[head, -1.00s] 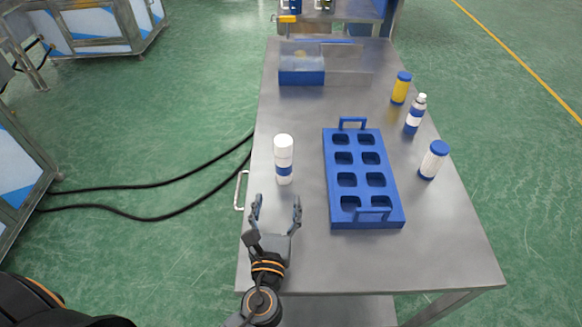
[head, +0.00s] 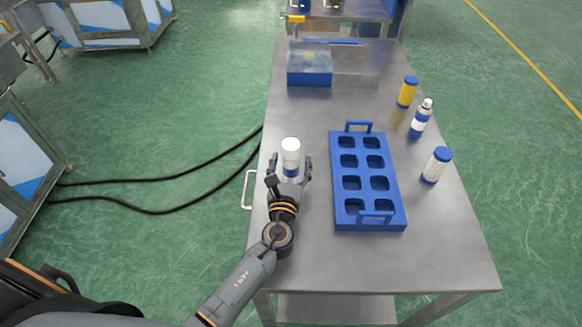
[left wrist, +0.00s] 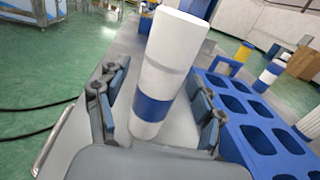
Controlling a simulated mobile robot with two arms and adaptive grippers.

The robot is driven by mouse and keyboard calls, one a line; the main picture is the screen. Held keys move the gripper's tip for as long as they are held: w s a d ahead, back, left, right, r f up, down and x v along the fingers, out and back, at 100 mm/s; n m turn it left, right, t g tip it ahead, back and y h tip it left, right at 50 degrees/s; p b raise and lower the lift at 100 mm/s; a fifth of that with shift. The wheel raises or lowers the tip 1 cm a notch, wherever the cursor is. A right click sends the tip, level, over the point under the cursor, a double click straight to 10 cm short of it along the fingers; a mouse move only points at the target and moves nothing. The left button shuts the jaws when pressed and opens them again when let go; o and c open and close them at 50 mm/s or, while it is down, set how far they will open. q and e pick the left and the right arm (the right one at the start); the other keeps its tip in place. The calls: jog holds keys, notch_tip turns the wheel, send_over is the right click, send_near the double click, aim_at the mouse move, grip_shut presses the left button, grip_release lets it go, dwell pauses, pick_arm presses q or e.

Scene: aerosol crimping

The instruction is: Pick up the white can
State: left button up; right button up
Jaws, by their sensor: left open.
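The white can (head: 290,152) has a white cap and a blue band. It stands upright on the left side of the metal table, left of the blue tray. My left gripper (head: 289,166) is open, with one finger on each side of the can's lower part. In the left wrist view the can (left wrist: 166,70) rises between the two open fingers of the left gripper (left wrist: 154,108). Gaps show between the fingers and the can, and its base is partly hidden by the gripper. My right gripper is not in view.
A blue tray (head: 364,179) with several empty holes and two handles stands right of the can. Along the right edge stand a yellow can (head: 407,92), a white and blue bottle (head: 421,119) and a blue-capped white can (head: 436,165). A blue-based clear box (head: 310,79) stands at the back.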

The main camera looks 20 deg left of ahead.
pick_arm(q)
jog(key=shift+w, duration=0.25)
jog(key=shift+s, duration=0.1)
jog(key=shift+c, duration=1.3)
jog(key=c, duration=1.1)
jog(key=shift+r, duration=0.15)
